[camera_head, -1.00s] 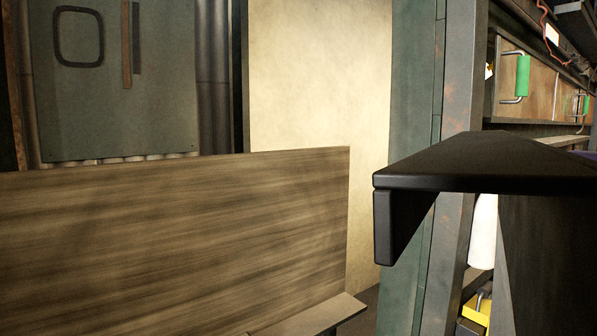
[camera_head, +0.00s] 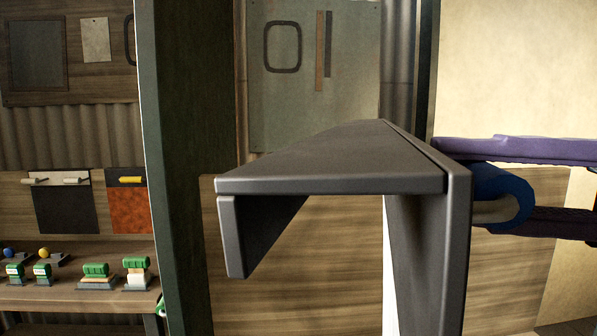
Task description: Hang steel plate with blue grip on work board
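The dark grey steel plate (camera_head: 425,265) fills the middle of the head view, close to me. It is seen nearly edge-on, with a flat top and a short lip hanging down at its left end. Its blue grip (camera_head: 515,190) sticks out on the right side. The purple fingers of my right gripper (camera_head: 480,188) lie above and below the blue grip and are closed around it. My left gripper is out of view. A wooden work board (camera_head: 95,190) is at the left, with a dark plate (camera_head: 65,208) and an orange plate (camera_head: 127,205) hanging on it.
A bench (camera_head: 80,297) with several green-handled tools stands below the board. A dark green post (camera_head: 180,170) rises between the board and the held plate. A wood-grain panel (camera_head: 300,280) and a grey-green wall panel (camera_head: 350,100) are behind the plate.

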